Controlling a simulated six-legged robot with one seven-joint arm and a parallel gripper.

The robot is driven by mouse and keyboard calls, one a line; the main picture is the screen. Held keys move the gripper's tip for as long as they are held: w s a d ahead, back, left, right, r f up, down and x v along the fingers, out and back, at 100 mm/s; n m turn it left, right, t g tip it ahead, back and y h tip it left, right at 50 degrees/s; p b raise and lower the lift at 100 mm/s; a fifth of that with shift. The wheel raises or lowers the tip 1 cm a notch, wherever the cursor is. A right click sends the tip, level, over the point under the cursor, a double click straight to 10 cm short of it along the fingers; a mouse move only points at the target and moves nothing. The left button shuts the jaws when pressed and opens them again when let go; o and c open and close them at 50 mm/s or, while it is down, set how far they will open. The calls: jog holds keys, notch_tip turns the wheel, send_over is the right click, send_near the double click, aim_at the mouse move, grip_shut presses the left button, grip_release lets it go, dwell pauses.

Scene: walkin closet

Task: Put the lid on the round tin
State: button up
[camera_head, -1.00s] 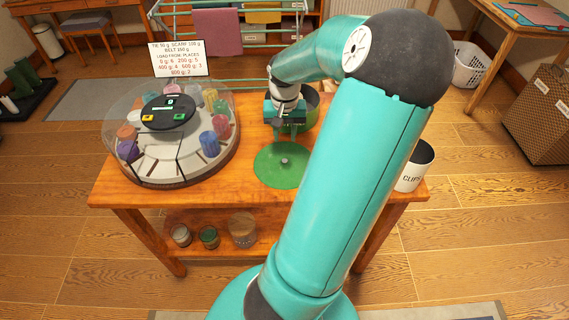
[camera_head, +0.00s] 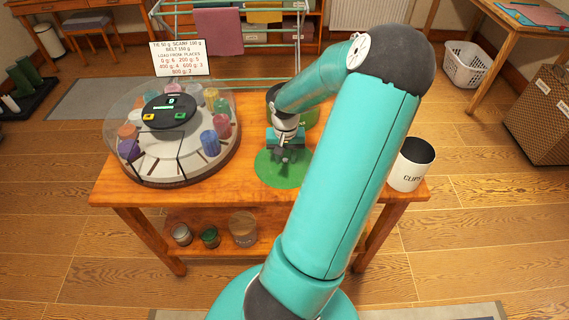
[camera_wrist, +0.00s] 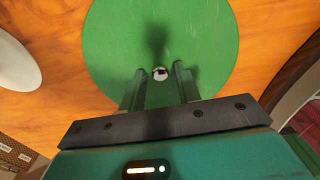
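The lid, a flat green disc with a small knob (camera_wrist: 160,73) at its centre, lies on the table; its rim shows in the head view (camera_head: 284,181). My gripper (camera_wrist: 160,75) is open above the lid, one finger on each side of the knob. No contact with the knob can be made out. The round tin (camera_head: 309,117), green, stands behind the lid on the table. It is largely hidden by my arm, and its inside cannot be seen.
A round carousel (camera_head: 150,168) with coloured weights under a clear cover stands on the table's left. A sign (camera_head: 180,58) stands behind it. A white bin (camera_head: 409,172) is at the table's right. Jars (camera_head: 243,229) sit on the lower shelf.

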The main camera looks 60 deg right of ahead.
aim_at(285, 159)
jog(key=c, duration=0.6)
jog(key=shift+r, duration=0.3)
jog(key=shift+r, duration=0.35)
jog(key=shift+r, duration=0.3)
jog(key=shift+r, duration=0.35)
jog(key=shift+r, duration=0.35)
jog(key=shift+r, duration=0.35)
